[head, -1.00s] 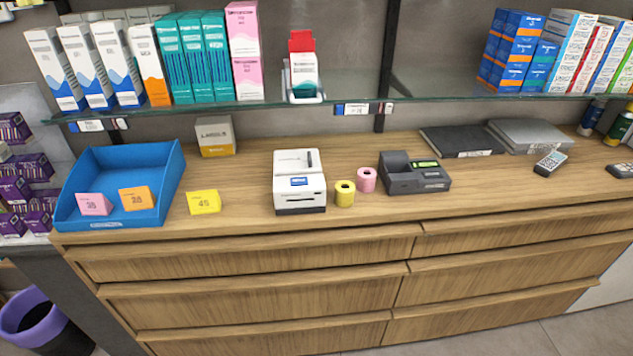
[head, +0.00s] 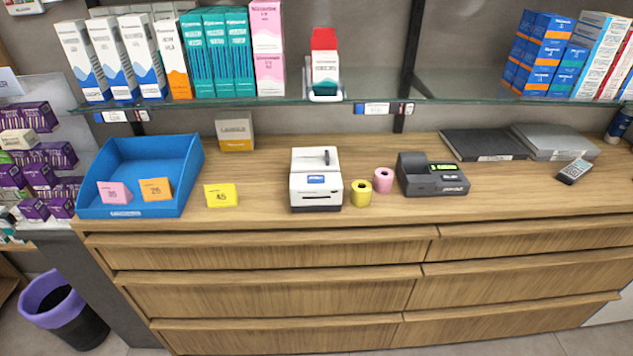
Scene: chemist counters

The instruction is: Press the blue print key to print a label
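A white label printer (head: 316,190) with a dark base stands on the wooden counter (head: 270,205), left of two small paper rolls. A blue key (head: 316,179) with small white lettering shows on its upper front. A dark slot lies across the front below the key. No label is seen coming out of it. Neither of my grippers is in the head view.
A yellow roll (head: 361,194) and a pink roll (head: 383,181) stand just right of the printer, with a dark card terminal (head: 431,177) beyond. A blue tray (head: 132,211) and a yellow card (head: 221,195) are left. A glass shelf (head: 285,101) overhangs the counter's back.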

